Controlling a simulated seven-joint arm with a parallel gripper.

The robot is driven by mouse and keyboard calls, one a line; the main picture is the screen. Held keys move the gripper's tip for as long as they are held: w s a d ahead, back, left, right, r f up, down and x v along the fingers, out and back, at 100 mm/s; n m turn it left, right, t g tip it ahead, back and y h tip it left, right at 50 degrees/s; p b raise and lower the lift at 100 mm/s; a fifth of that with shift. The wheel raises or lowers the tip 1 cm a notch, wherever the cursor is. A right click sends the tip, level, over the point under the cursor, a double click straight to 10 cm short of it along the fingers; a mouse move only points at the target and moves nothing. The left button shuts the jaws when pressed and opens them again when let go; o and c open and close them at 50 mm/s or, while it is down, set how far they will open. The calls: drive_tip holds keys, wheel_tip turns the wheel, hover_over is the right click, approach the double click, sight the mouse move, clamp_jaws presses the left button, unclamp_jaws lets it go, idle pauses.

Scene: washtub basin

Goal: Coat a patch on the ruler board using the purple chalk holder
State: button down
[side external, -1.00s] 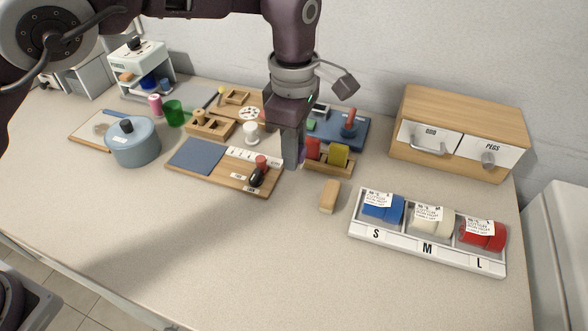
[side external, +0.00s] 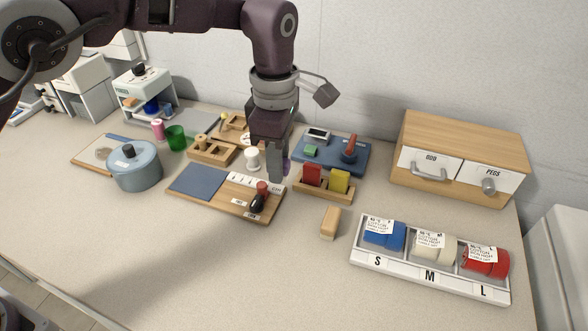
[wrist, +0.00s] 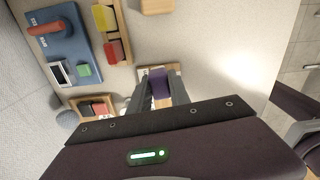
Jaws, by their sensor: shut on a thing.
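My gripper (side external: 277,174) is shut on the purple chalk holder (wrist: 160,84), which shows between the fingertips in the wrist view. In the side view only a sliver of the holder (side external: 286,165) shows beside the fingers. The gripper is above the right end of a wooden board (side external: 215,207) with a dark blue panel (side external: 197,182) and a white marked strip (side external: 256,182). This looks like the ruler board, but I cannot read its marks. The holder's lower end is hard to see, and I cannot tell how far it is above the surface.
A red-capped piece (side external: 263,188) and a black piece (side external: 257,204) stand on the board's right end. A rack with red and yellow blocks (side external: 339,181) is just right of the gripper. A blue-grey pot (side external: 134,170) stands left. The front of the table is clear.

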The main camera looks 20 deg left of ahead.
drive_tip(key=a+n, duration=0.5)
drive_tip(key=a, duration=0.7)
drive_tip(key=n, duration=0.3)
approach(191, 191)
drive_tip(key=shift+a+f, duration=0.1)
drive_tip(key=shift+f, duration=2.4)
drive_tip(key=shift+w+f, duration=0.3)
drive_tip(key=shift+f, duration=0.5)
drive_tip(key=shift+w, duration=3.2)
drive_tip(key=shift+s, duration=3.5)
wheel_tip(191, 191, up, 8)
drive_tip(key=shift+f, duration=0.15)
